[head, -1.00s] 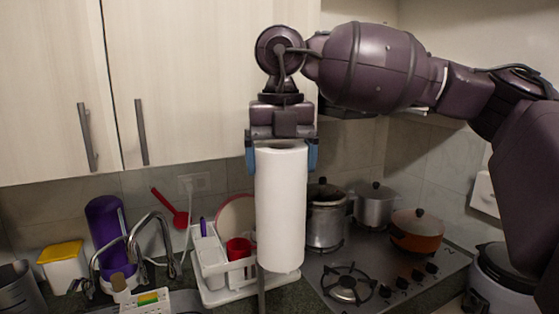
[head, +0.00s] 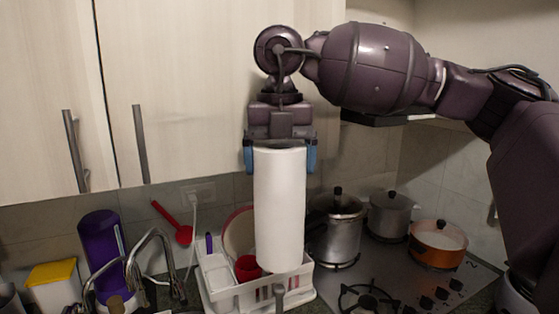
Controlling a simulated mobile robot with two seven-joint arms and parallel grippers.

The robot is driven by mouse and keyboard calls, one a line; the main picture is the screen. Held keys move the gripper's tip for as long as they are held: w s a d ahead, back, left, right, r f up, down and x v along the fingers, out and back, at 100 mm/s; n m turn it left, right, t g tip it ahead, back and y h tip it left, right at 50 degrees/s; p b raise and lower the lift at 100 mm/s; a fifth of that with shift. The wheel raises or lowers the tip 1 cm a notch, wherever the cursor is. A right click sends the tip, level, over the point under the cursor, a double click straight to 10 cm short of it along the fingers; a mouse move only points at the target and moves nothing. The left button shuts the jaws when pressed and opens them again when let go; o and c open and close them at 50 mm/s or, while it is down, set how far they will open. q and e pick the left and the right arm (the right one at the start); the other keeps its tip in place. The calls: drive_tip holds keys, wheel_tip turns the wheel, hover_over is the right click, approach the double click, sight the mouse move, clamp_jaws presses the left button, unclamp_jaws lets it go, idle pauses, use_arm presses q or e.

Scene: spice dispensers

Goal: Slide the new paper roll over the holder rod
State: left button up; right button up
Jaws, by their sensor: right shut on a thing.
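The white paper roll (head: 280,215) hangs upright, tilted very slightly, near the middle of the head view. My right gripper (head: 280,158) points down from above, its blue fingertips on either side of the roll's top end, shut on it. The grey top of the holder rod (head: 279,293) shows just below the roll's lower end, roughly in line with the roll's middle in the picture. I cannot tell the depth gap between them, and the rod's lower part is out of the picture. My left gripper is not in view.
A white dish rack (head: 228,295) with a red cup (head: 247,268) stands behind the roll. The faucet (head: 150,262) and purple container (head: 103,245) are left. The stove (head: 430,285) with several pots is right. Cupboard doors (head: 190,90) are close behind the gripper.

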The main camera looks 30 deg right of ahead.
sight(280, 206)
use_arm(q)
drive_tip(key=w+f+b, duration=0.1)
drive_tip(key=b, duration=0.1)
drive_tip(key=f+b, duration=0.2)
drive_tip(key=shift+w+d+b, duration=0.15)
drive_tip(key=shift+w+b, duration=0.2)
use_arm(e)
wheel_tip(280, 206, down, 6)
drive_tip(key=shift+w+r, duration=0.1)
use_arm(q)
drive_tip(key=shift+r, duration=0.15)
